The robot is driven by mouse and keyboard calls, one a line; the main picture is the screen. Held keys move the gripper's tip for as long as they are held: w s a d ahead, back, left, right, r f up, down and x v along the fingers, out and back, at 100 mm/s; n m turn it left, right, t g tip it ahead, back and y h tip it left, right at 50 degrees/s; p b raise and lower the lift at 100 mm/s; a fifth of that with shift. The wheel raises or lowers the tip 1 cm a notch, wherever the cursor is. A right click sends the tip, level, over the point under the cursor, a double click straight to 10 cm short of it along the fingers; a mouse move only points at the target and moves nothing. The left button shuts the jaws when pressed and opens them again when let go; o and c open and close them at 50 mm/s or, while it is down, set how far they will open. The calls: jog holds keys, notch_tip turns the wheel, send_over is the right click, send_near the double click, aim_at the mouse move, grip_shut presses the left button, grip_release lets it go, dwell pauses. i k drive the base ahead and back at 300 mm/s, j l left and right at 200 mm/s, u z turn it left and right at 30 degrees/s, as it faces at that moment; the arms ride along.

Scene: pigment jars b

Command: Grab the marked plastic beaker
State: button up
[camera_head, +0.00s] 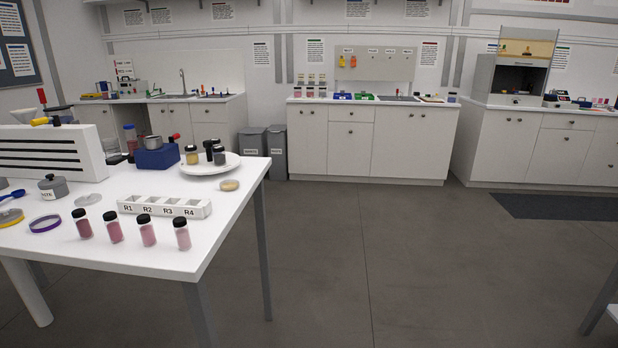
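I cannot pick out a marked plastic beaker for certain in this view. My gripper is not in view. On the white table (150,255) at the left are several small black-capped vials of pink powder, one of them at the front right (181,235). Behind them is a white rack (165,207) labelled R1 to R4. A grey metal pot (53,187) with a label stands at the left. A blue block (157,157) stands further back with a grey cup (152,142) at its top. A bluish container with red (130,136) is behind, too small to tell.
A white plate (211,165) holds dark-capped jars. A white slotted box (50,152) blocks part of the table's back left. Bins (277,152) and a white cabinet (380,140) stand behind. The grey floor (400,260) right of the table is clear.

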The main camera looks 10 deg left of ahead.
aim_at(111, 147)
jog(key=i+l, duration=0.1)
jog(key=i, duration=0.85)
jog(key=i+l, duration=0.1)
jog(key=i, duration=0.8)
jog(key=i+u, duration=0.1)
jog(key=i, duration=2.35)
jog(key=i+l+u, duration=0.15)
jog(key=i, duration=1.1)
jog(key=i+u, duration=0.4)
jog(key=i, duration=0.3)
jog(key=i+l+u, duration=0.2)
jog(key=i+u, duration=0.25)
jog(key=i, duration=0.25)
jog(key=i+j+u, duration=0.1)
jog(key=i+u, duration=0.15)
jog(key=u, duration=0.25)
jog(key=i+u, duration=0.25)
jog(key=u, duration=0.2)
jog(key=i+l+u, duration=0.15)
jog(key=u, duration=0.35)
jog(key=i+l+u, duration=0.2)
jog(key=u, duration=0.25)
jog(key=i+l+u, duration=0.15)
jog(key=i+u, duration=0.3)
jog(key=i+l+u, duration=0.25)
jog(key=u, duration=0.15)
jog(key=i+l+u, duration=0.45)
jog(key=i+j, duration=0.15)
jog(key=u, duration=0.05)
